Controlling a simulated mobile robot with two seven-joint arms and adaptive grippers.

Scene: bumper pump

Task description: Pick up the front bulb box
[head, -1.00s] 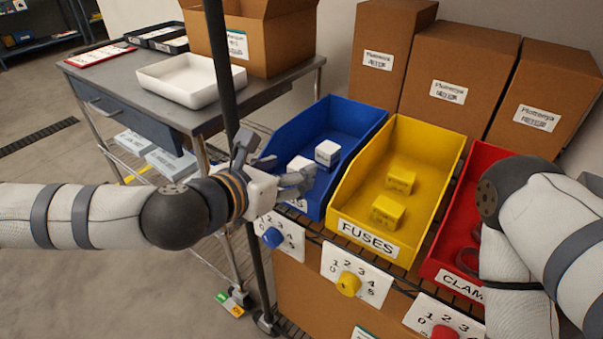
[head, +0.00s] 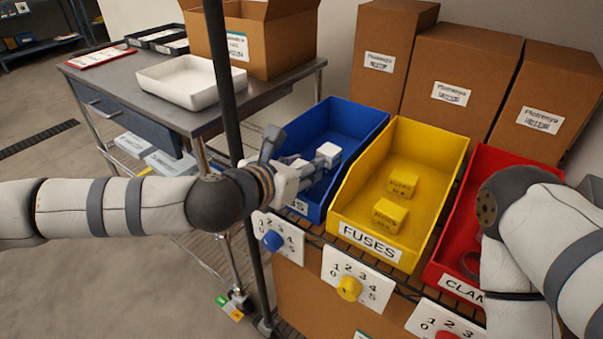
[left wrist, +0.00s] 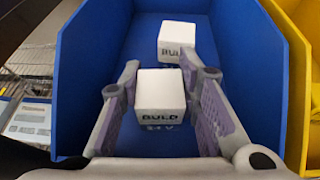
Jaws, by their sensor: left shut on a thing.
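The front bulb box (left wrist: 160,92) is a small white cube marked BULB in the blue bin (left wrist: 85,65). In the left wrist view it sits between the two fingers of my left gripper (left wrist: 160,78), which is shut on it. In the head view my left gripper (head: 308,166) reaches over the front of the blue bin (head: 350,118) and mostly hides this box. A second white bulb box (left wrist: 177,40) lies just behind it; it also shows in the head view (head: 328,152). My right arm is at the right, with its gripper out of sight.
A yellow FUSES bin (head: 440,140) with two yellow boxes stands right of the blue bin, then a red bin (head: 490,160). Dial plates (head: 277,240) hang along the shelf front. A dark upright post (head: 228,90) stands left of the bins, before a metal table (head: 200,115).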

